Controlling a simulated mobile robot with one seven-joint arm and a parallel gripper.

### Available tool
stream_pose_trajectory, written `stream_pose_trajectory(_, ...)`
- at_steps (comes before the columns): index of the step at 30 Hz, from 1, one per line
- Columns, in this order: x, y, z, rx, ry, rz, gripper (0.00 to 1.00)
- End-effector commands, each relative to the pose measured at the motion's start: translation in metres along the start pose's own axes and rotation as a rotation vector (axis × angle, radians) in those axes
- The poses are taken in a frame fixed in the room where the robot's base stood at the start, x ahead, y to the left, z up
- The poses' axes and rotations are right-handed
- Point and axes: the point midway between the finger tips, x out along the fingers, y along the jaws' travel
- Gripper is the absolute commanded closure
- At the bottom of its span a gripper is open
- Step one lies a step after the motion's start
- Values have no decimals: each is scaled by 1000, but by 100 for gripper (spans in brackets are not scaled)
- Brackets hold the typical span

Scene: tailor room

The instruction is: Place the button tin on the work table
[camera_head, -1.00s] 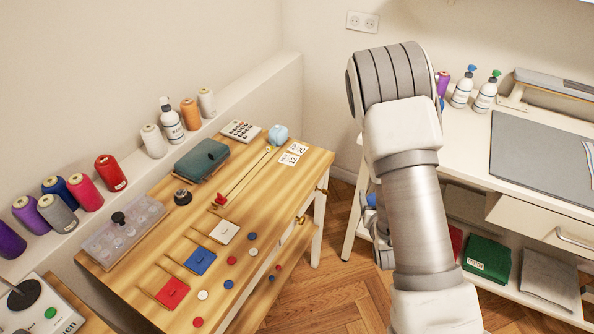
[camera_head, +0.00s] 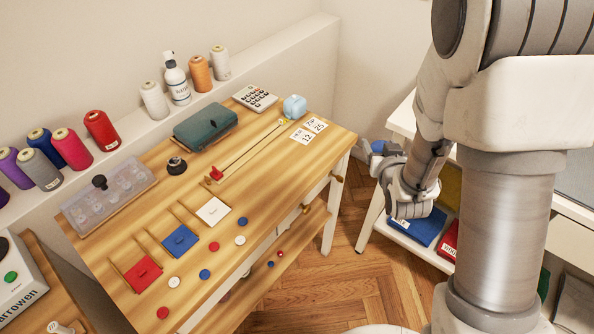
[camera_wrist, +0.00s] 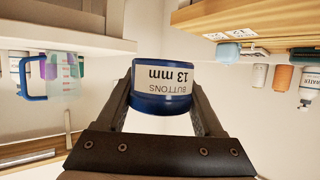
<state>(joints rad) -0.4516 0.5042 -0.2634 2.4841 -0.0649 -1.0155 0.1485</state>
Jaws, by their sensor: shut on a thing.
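The button tin (camera_wrist: 162,88) is a blue round tin with a white label reading "BUTTONS 13 mm", upside down in the wrist view. My gripper (camera_wrist: 162,100) is shut on it, one finger at each side. In the head view my gripper (camera_head: 410,200) hangs to the right of the wooden work table, over the gap beside the white table; the tin is not clearly made out there. The wooden work table (camera_head: 275,165) fills the middle of the head view; its edge also shows at the upper right of the wrist view (camera_wrist: 225,20).
Folded cloths (camera_head: 420,228) lie on a low shelf.

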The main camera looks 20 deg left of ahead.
Motion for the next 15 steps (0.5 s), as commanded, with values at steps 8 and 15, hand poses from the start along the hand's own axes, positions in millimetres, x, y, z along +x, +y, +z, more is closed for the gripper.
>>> stream_pose_trajectory(8, -20, -72, -2, -69, 9, -173, 92)
stream_pose_trajectory(15, -45, -106, -2, -111, 3, -272, 92)
